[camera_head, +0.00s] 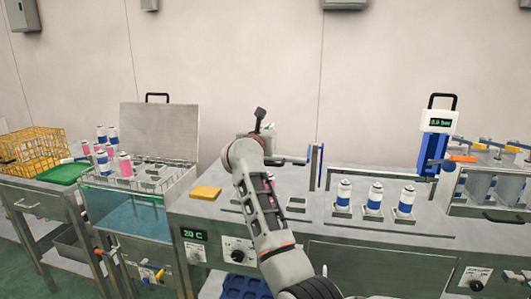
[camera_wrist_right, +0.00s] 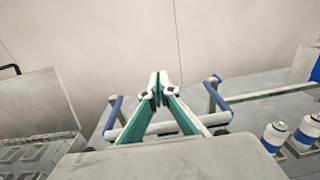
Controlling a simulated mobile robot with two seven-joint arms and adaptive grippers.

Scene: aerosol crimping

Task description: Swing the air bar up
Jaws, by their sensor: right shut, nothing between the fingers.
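The air bar (camera_wrist_right: 213,119) is a pale grey crossbar between two blue-edged side arms in the right wrist view. It lies low across the picture, behind my gripper fingers. In the head view its right part (camera_head: 290,160) shows beside my right wrist, near an upright blue-edged post (camera_head: 316,166); the rest is hidden by my arm. My right gripper (camera_wrist_right: 158,80) is shut and empty, its teal fingers meeting at the tips in front of the bar. I cannot tell whether they touch it. In the head view my wrist mostly hides this gripper. My left gripper is not in view.
White-and-blue cans (camera_head: 375,197) stand in a row on the bench right of the bar. A yellow sponge (camera_head: 205,192) lies to the left. A water bath with a raised lid (camera_head: 158,130) stands further left. A blue gauge unit (camera_head: 434,145) stands at the right.

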